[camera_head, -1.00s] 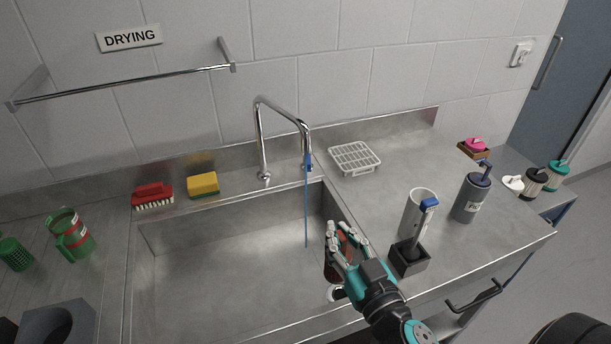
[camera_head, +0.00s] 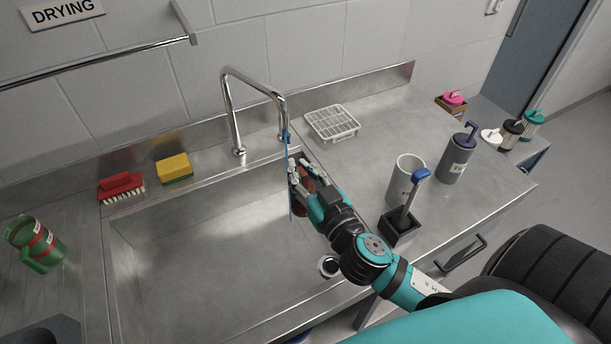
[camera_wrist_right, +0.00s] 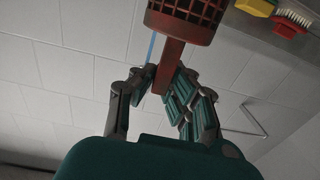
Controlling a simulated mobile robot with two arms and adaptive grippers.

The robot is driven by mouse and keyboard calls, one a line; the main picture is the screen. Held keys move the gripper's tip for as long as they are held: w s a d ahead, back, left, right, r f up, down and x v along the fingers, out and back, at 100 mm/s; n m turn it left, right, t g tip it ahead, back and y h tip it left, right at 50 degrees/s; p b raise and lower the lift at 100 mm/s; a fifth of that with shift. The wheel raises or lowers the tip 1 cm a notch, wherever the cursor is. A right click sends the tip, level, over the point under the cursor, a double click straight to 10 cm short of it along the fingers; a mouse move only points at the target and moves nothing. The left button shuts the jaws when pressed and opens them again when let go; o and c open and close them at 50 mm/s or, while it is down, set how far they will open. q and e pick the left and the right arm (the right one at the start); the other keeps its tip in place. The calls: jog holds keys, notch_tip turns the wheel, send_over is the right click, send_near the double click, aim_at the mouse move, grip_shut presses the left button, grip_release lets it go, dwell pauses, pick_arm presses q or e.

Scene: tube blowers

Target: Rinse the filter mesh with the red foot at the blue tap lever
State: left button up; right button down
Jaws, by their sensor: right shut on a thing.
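My right gripper (camera_head: 301,172) is shut on the red-brown filter mesh (camera_head: 304,204), holding it over the right part of the sink close to the tap. In the right wrist view, my fingers (camera_wrist_right: 166,92) close around its red stem, and its slotted mesh basket (camera_wrist_right: 190,18) is at the top edge. The chrome tap (camera_head: 229,105) has a blue lever (camera_head: 286,137). My left gripper is out of view.
The steel sink (camera_head: 190,265) is open to the left. A red brush (camera_head: 121,186) and yellow sponge (camera_head: 174,169) lie behind it.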

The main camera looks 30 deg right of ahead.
jog(key=shift+w+d+f, duration=0.1)
jog(key=shift+w+d, duration=0.1)
jog(key=shift+w, duration=0.65)
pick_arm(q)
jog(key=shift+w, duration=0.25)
pick_arm(e)
jog(key=w+d+f, duration=0.1)
jog(key=w, duration=0.5)
jog(key=shift+w+d+f, duration=0.25)
jog(key=shift+w+d, duration=0.05)
jog(key=shift+w, duration=0.1)
jog(key=shift+d, duration=0.15)
